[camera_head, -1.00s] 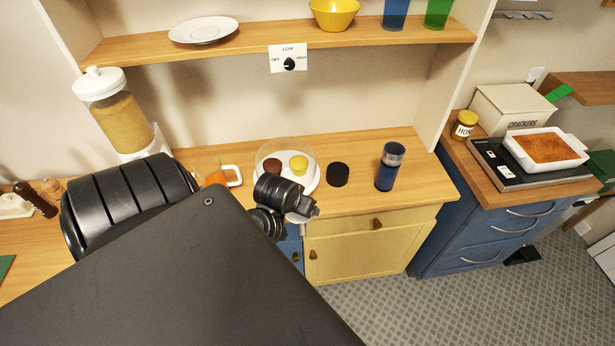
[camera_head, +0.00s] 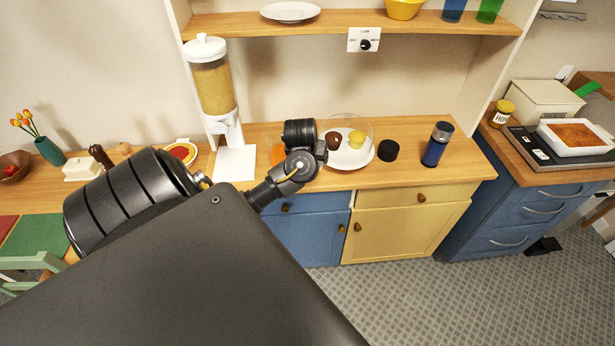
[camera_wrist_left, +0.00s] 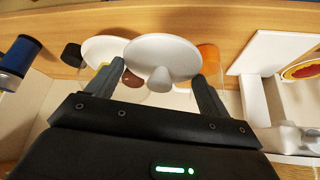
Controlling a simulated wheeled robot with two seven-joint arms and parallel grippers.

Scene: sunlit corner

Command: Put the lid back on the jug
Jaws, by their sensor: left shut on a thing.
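The white round lid (camera_wrist_left: 178,48) with a central knob is held between the fingertips of my left gripper (camera_wrist_left: 158,72), knob side towards the wrist camera. The jug (camera_wrist_left: 208,58), clear with orange contents, stands behind the lid and right finger in the left wrist view, partly covered. I cannot tell the gap between lid and jug. In the head view, only an orange sliver of the jug (camera_head: 277,155) shows beside my black wrist, which hides the rest; my left fingers and the lid are hidden there. My right gripper is not in view.
A cake plate (camera_head: 345,163) under a clear dome stands right of the jug, with a black round object (camera_head: 388,150) and blue flask (camera_head: 436,145) beyond. A tall cereal dispenser (camera_head: 213,85) stands left. A shelf (camera_head: 350,22) runs above the counter.

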